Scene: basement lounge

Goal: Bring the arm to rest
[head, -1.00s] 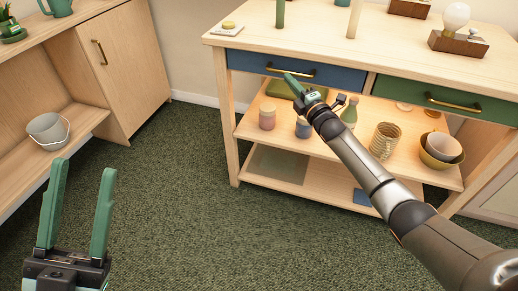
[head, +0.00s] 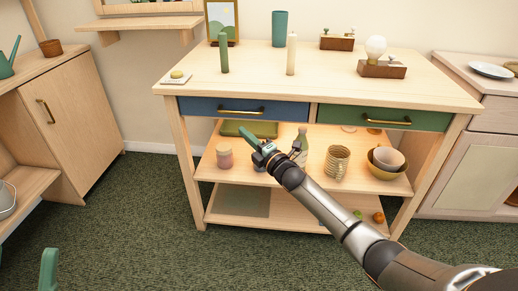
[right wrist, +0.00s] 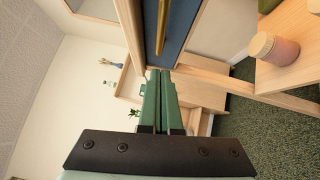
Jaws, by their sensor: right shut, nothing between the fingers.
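My right arm reaches up from the lower right in the head view. Its gripper (head: 244,134) is in front of the table's open shelf, just below the blue drawer (head: 270,110) and its brass handle (head: 241,111). In the right wrist view the two green fingers (right wrist: 160,88) lie together with nothing between them, and the brass handle (right wrist: 163,25) shows close beyond them. My left gripper (head: 48,270) is mostly out of the head view; one green finger shows at the bottom left, with a sliver at the left edge.
The wooden table (head: 330,78) carries a green candle (head: 224,53), a pale candle (head: 291,54) and a bulb lamp (head: 377,62). Its shelf holds a pink jar (head: 224,156), a ribbed jar (head: 337,163) and stacked bowls (head: 386,163). A cabinet (head: 75,120) stands left. Dark green carpet is clear in front.

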